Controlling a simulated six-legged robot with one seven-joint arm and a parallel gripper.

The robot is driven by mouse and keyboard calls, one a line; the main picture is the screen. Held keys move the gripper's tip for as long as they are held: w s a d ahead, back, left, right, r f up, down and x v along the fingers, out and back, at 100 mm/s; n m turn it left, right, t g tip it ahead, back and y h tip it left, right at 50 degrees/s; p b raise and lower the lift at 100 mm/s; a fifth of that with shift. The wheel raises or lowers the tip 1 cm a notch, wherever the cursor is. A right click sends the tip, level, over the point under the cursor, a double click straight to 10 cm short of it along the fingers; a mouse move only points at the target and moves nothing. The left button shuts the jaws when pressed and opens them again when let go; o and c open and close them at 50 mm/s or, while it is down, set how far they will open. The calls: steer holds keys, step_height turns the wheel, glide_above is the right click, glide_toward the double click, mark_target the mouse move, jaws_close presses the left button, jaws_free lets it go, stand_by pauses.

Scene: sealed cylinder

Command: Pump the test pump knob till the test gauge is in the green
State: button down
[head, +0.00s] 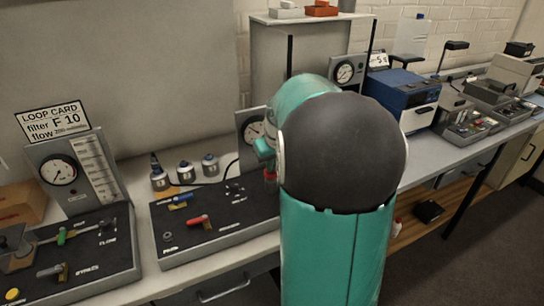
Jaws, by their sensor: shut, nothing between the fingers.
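My teal arm with its dark round joint fills the middle of the head view. My gripper (268,162) shows only in part at the arm's left edge, shut and empty, over the right end of the middle black panel (215,222). A small red piece, possibly the test pump knob (270,176), shows just below it; I cannot tell whether they touch. A round white gauge (254,131), likely the test gauge, stands upright behind this panel, partly covered by my arm. Its needle and any green band are too small to read.
The middle panel also carries a red-handled valve (198,221) and a blue-handled valve (180,201). Several small metal canisters (185,172) stand behind it. A left panel has another gauge (58,171) and a loop card (53,119). A blue box (405,91) stands right.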

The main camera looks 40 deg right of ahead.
steer(key=shift+s+f, duration=0.1)
steer(key=shift+f, duration=0.3)
steer(key=shift+a, duration=0.1)
steer(key=shift+r, duration=0.35)
steer(key=w+d+v, duration=0.1)
steer(key=v, duration=1.2)
steer(key=shift+a+r, duration=0.3)
steer(key=shift+r, duration=0.2)
step_height(320, 180, up, 3)
steer(key=shift+d+r, duration=0.15)
